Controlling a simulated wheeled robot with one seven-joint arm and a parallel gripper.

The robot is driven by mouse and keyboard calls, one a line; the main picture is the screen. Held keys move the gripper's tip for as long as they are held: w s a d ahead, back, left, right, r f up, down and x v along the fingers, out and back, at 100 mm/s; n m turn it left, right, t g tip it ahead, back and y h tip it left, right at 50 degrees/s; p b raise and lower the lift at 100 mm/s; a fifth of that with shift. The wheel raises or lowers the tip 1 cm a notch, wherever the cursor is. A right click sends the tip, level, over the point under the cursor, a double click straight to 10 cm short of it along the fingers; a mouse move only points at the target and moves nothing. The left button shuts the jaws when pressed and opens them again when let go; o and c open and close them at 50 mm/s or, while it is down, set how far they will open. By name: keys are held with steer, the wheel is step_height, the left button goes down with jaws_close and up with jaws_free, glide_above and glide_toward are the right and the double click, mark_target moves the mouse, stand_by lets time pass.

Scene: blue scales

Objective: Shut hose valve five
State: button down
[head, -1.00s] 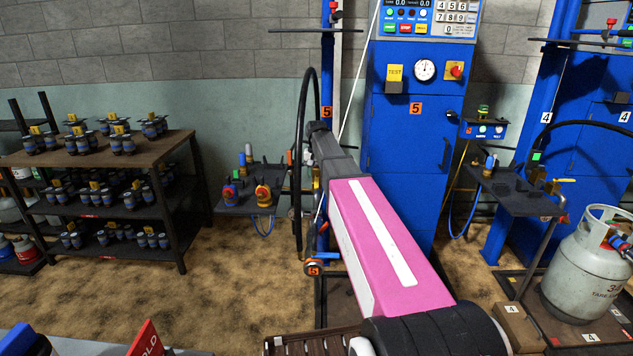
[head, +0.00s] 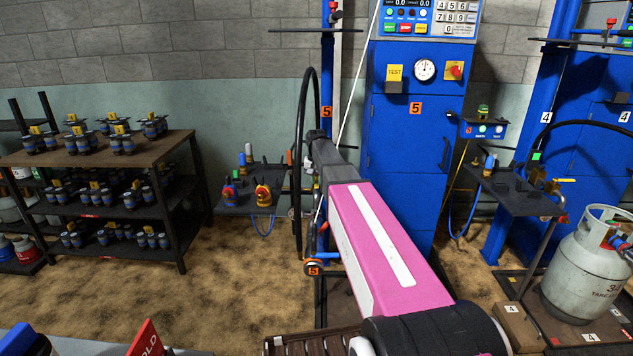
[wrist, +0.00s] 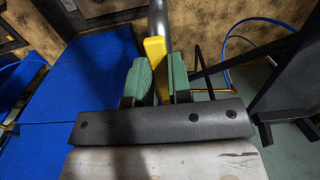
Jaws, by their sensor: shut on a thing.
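In the wrist view my gripper (wrist: 156,82) has green finger pads closed around a yellow lever (wrist: 154,52). A dark hose or pipe end (wrist: 157,18) runs on beyond the lever. I take this lever to be the hose valve's handle; no number shows on it. In the head view my pink arm reaches toward the station marked 5 (head: 415,107), beside the blue post with its own 5 label (head: 326,112). The fingers and the valve are hidden behind my arm there. A black hose (head: 301,150) loops down just left of the arm's end.
A blue cabinet (head: 400,150) with a gauge stands right of the arm's end. A small shelf (head: 228,209) with coloured fittings is to the left. A dark rack (head: 100,188) stands further left. A grey cylinder (head: 585,275) stands at station 4.

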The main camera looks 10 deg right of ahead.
steer(key=shift+d, duration=0.1)
steer(key=w+d+n, duration=0.5)
steer(key=d+n, duration=0.2)
steer(key=n, duration=1.1)
steer(key=shift+d, duration=0.2)
steer(key=shift+w, duration=0.1)
stand_by(0.5)
steer(key=c, duration=1)
jaws_free()
steer(key=shift+c, duration=0.2)
step_height(320, 180, up, 11)
steer(key=shift+f, duration=0.1)
